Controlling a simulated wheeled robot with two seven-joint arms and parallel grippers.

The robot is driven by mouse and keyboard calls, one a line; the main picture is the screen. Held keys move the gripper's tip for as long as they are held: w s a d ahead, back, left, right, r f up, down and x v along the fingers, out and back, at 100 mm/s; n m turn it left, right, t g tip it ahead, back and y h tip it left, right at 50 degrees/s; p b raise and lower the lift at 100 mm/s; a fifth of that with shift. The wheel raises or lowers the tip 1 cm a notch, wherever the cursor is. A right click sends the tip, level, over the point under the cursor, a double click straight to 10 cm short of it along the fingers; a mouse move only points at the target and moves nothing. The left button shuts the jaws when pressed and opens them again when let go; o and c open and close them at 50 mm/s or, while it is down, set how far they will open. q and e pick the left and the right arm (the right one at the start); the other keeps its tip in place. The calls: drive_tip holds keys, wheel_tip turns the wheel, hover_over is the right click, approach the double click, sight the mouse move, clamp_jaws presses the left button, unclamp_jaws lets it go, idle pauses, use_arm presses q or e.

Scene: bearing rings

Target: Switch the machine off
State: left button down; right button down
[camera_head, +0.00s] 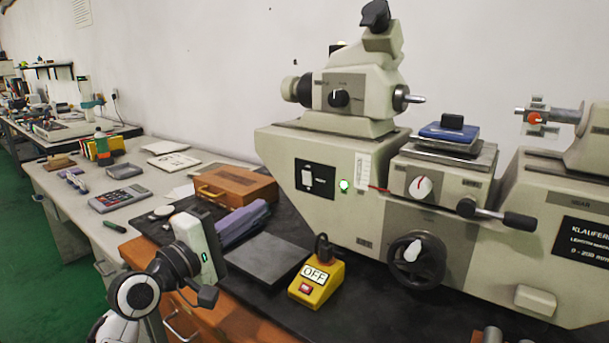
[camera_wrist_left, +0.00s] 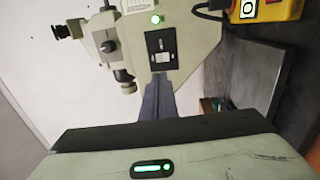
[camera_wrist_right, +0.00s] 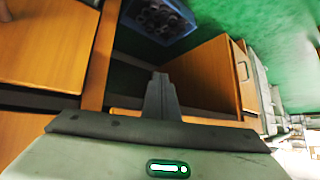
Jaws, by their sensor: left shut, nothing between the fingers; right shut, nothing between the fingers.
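The machine (camera_head: 290,150) is a large cream measuring bench on the black mat. On its left front a black panel (camera_head: 328,170) carries a white switch (camera_head: 307,178), with a lit green lamp (camera_head: 344,186) beside it. In the left wrist view the switch (camera_wrist_left: 161,58) and lamp (camera_wrist_left: 155,19) lie just ahead of the fingertips. My left gripper (camera_head: 268,206) is shut and empty, pointing at the panel with a gap in the head view. My right gripper (camera_wrist_right: 160,76) is shut and empty, seen only in its wrist view, low beside wooden furniture.
A yellow box labelled OFF (camera_head: 326,286) with a red button stands on the mat in front of the machine, beside a dark grey plate (camera_head: 268,261). A brown wooden case (camera_head: 235,186) lies behind my left gripper. Below my right gripper is a blue crate (camera_wrist_right: 160,20).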

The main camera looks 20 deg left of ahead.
use_arm(q)
approach(306, 174)
drive_tip(key=x, duration=0.4)
drive_tip(key=shift+w+d, duration=0.15)
drive_tip(key=shift+w, duration=0.25)
drive_tip(key=shift+x, duration=0.8)
use_arm(e)
drive_tip(key=shift+s+f, duration=0.25)
drive_tip(key=shift+s, duration=0.15)
